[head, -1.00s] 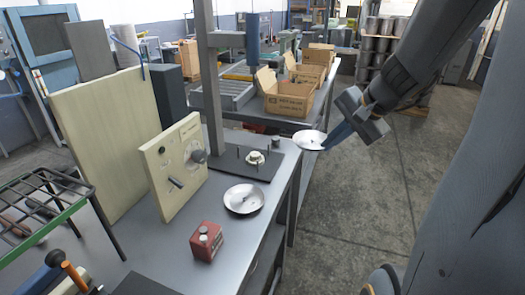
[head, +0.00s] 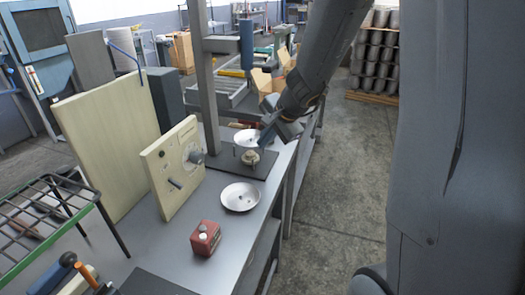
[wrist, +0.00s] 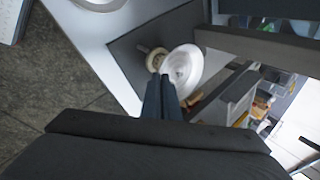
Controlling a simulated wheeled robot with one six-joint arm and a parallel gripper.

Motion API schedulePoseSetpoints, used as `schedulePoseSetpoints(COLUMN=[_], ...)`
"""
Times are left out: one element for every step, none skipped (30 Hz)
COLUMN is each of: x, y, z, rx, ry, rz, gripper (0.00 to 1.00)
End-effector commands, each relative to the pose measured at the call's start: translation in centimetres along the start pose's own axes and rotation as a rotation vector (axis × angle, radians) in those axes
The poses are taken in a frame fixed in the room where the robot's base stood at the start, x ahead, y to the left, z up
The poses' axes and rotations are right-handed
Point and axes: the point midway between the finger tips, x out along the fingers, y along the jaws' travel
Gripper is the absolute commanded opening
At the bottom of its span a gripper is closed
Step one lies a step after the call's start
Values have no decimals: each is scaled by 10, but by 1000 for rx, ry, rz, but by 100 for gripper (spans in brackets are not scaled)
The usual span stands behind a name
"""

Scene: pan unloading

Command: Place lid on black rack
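My gripper (head: 268,132) is shut on a shiny round lid (head: 248,138) by its edge. The lid is held above the black base plate (head: 222,163) of the press stand; from these views I cannot tell the exact gap. In the wrist view the lid (wrist: 185,72) shows at the tips of my closed blue fingers (wrist: 160,92). A small pale round fitting (head: 250,157) stands on the plate just below the lid. A dark wire rack (head: 45,210) with a green edge is at the far left. A second shiny round dish (head: 240,197) lies on the bench.
A red box (head: 205,238) stands near the bench's front edge. Cardboard boxes (head: 268,82) are on the far bench. The floor (head: 335,190) at right is clear.

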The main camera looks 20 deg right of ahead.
Motion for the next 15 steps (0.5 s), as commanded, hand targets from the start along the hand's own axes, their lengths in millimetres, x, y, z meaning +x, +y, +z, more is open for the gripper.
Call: schedulePoseSetpoints(x=[2, 4, 6, 10, 13, 18, 22, 26, 30, 31, 30, 31, 32, 32, 32], y=[1, 2, 4, 7, 9, 13, 15, 18, 21, 21, 19, 18, 18, 18, 18], z=[0, 0, 0, 0, 0, 0, 0, 0, 0, 0, 1, 2, 2, 2, 2], rx=[0, -1, 1, 0, 1, 2, 1, 1, 1, 0, 0, -2, -2, -2, -1], ry=[0, 0, 0, 0, 0, 0, -1, -1, 0, 0, 0, 0, 0, 1, 1], rz=[0, 0, 0, 1, 1, 1, 2, 2, 2, 1, 1, 0, 0, 0, -1], gripper=[0, 0, 0, 0, 0, 0, 0, 0, 0, 0, 0, 0, 0, 0, 0])
